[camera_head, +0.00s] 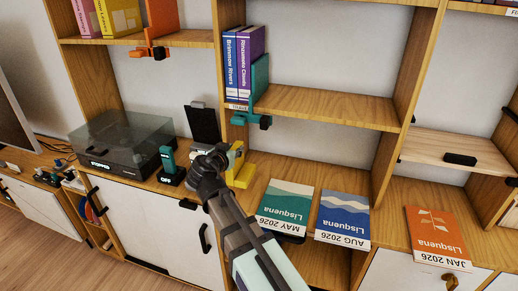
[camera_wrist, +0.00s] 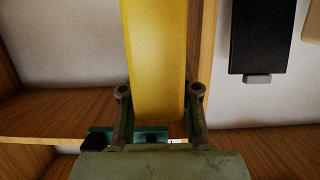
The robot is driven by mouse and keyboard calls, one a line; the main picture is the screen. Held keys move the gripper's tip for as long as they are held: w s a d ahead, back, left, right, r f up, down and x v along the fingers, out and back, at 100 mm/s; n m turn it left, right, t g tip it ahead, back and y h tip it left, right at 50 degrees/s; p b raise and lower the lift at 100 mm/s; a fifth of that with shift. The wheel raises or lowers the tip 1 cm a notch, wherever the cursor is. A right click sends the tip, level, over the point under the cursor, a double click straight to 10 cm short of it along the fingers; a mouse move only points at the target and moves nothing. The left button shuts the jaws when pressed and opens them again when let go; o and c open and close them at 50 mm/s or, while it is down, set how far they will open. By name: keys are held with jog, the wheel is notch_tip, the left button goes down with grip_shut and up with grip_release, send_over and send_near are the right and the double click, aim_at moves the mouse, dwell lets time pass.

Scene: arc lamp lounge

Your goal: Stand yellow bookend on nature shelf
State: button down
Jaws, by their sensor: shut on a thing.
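The yellow bookend (camera_head: 241,172) is in the grip of my gripper (camera_head: 226,156), in front of the lower part of the middle bay. In the wrist view the yellow bookend (camera_wrist: 155,60) fills the space between the two fingers of my gripper (camera_wrist: 160,105). Part of it is hidden behind my gripper in the head view. Above it, the middle shelf (camera_head: 330,106) bears a blue book (camera_head: 229,65) and a purple book (camera_head: 250,55), with a teal bookend (camera_head: 259,82) on their right. This shelf's label is too small to read.
The middle shelf is bare right of the teal bookend. Below lie Lisquena magazines (camera_head: 287,205) (camera_head: 343,217). An orange bookend (camera_head: 156,35) is on the upper left shelf. A wooden upright (camera_head: 409,90) bounds the bay.

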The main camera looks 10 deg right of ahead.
aim_at(241, 164)
jog(key=w+d+p, duration=0.2)
jog(key=w+d, duration=0.2)
jog(key=w, duration=0.3)
jog(key=w+d+p, duration=0.1)
jog(key=w+d, duration=0.3)
jog(key=w, duration=0.3)
notch_tip(241, 164, down, 7)
jog(key=p, duration=0.1)
jog(key=shift+s+a+p, duration=0.2)
jog(key=shift+p, duration=0.2)
jog(key=shift+f, duration=0.1)
jog(key=c, duration=0.9)
grip_release()
jog(key=shift+o, duration=0.3)
jog(key=shift+r, duration=0.2)
jog(key=b+v, duration=0.2)
jog(key=v, duration=1)
jog(key=shift+s+f+b, duration=0.1)
jog(key=shift+b, duration=0.2)
